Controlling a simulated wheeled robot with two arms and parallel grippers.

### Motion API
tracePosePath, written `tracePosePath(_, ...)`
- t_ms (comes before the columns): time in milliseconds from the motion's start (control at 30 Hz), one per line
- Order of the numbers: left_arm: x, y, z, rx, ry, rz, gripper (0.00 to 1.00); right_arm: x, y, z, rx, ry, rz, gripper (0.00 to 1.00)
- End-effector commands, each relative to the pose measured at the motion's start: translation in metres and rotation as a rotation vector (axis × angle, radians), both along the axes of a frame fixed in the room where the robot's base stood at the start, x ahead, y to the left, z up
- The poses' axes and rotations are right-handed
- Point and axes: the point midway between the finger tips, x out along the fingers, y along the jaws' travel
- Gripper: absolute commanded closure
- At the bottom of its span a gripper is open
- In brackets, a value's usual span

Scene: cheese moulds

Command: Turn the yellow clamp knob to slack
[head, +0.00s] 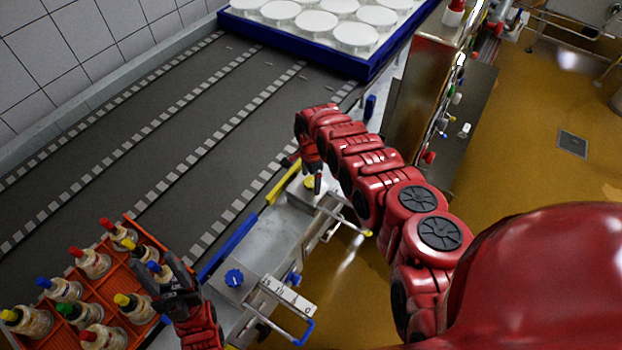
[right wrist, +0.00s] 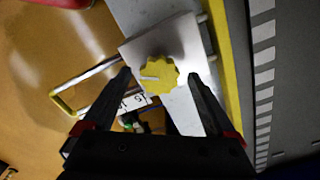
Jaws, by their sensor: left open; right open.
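The yellow clamp knob (right wrist: 160,76) is lobed, with a pale mark toward its left side, and sits on a square metal plate (right wrist: 133,49). My right gripper (right wrist: 160,77) is open, with one fingertip to each side of the knob and a visible gap on both sides. I cannot tell how far above the knob the fingertips are. In the head view the knob (head: 309,183) is partly hidden by my right gripper (head: 313,176). My left gripper (head: 158,268) is open over the orange crate (head: 130,222), away from the knob.
The crate holds several bottles with coloured caps. A dark conveyor (head: 130,150) runs behind. A blue tray (head: 300,52) of white rounds stands at the back.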

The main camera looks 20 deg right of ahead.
Motion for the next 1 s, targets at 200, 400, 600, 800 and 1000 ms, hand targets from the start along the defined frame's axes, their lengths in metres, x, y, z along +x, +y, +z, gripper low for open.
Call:
tracePosePath(200, 0.0000, 0.0000, -0.0001, 0.000, 0.000, 0.000, 0.50, -0.0005, -0.0002, -0.0012, -0.001, 0.001, 0.001, 0.09)
tracePosePath(400, 0.0000, 0.0000, -0.0001, 0.000, 0.000, 0.000, 0.50, -0.0004, -0.0001, -0.0012, -0.001, 0.001, 0.000, 0.29)
tracePosePath(600, 0.0000, 0.0000, -0.0001, 0.000, 0.000, 0.000, 0.50, -0.0003, 0.0000, -0.0011, -0.001, 0.001, 0.000, 0.65)
tracePosePath(800, 0.0001, 0.0000, -0.0001, 0.000, 0.000, 0.000, 0.50, -0.0003, 0.0000, -0.0011, 0.000, 0.001, 0.000, 0.95)
tracePosePath(1000, 0.0000, 0.0000, -0.0002, 0.000, 0.000, 0.000, 0.50, -0.0001, 0.0000, -0.0010, -0.001, 0.000, 0.019, 0.95)
